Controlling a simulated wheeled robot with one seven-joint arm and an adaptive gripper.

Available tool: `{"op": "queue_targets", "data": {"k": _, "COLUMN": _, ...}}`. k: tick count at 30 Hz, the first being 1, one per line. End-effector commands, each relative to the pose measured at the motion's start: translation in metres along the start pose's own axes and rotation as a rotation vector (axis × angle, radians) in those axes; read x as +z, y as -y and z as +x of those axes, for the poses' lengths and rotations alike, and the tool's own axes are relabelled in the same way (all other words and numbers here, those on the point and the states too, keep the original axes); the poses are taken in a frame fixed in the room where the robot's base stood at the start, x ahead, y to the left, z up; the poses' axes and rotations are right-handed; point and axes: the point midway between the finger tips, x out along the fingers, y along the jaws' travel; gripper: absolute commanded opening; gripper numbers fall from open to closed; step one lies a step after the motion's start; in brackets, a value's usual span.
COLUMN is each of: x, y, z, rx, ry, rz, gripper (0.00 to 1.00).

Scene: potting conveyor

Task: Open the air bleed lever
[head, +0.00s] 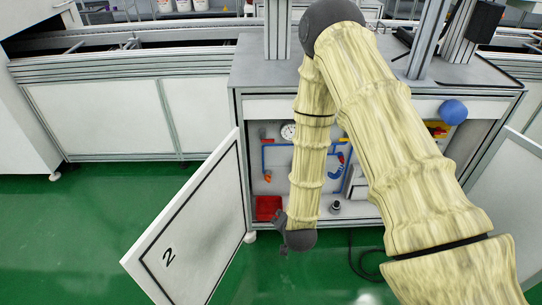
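The open cabinet (244,170) holds blue piping (264,157), a round white gauge (289,131) and several small red or orange parts. A small orange-red part (267,177) sits low on the left piping, and a red part (266,140) sits above it. I cannot tell which part is the air bleed lever. My gripper (279,234) is dark and small, low in front of the cabinet near its bottom edge, apart from these parts. Its fingers are too small to read. My sleeved arm hides the middle of the cabinet.
The left cabinet door (195,235), marked 2, stands open towards me; the right door (508,180) is also open. A red bin (268,207) sits at the cabinet's lower left. A dark cable (352,262) lies on the green floor (90,225), which is clear at left.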

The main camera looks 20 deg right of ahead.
Motion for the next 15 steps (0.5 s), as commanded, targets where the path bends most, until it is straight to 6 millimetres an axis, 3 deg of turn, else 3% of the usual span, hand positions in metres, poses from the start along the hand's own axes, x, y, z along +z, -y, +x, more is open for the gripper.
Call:
{"op": "queue_targets", "data": {"k": 1, "x": -0.003, "y": 0.005, "z": 0.021, "rx": -0.032, "ry": -0.039, "rz": 0.047, "gripper": 0.35}}
{"op": "queue_targets", "data": {"k": 3, "x": -0.015, "y": 0.017, "z": 0.035, "rx": -0.073, "ry": -0.090, "rz": 0.117, "gripper": 0.35}}
{"op": "queue_targets", "data": {"k": 15, "x": -0.089, "y": 0.085, "z": 0.090, "rx": -0.363, "ry": -0.340, "rz": 0.516, "gripper": 0.35}}
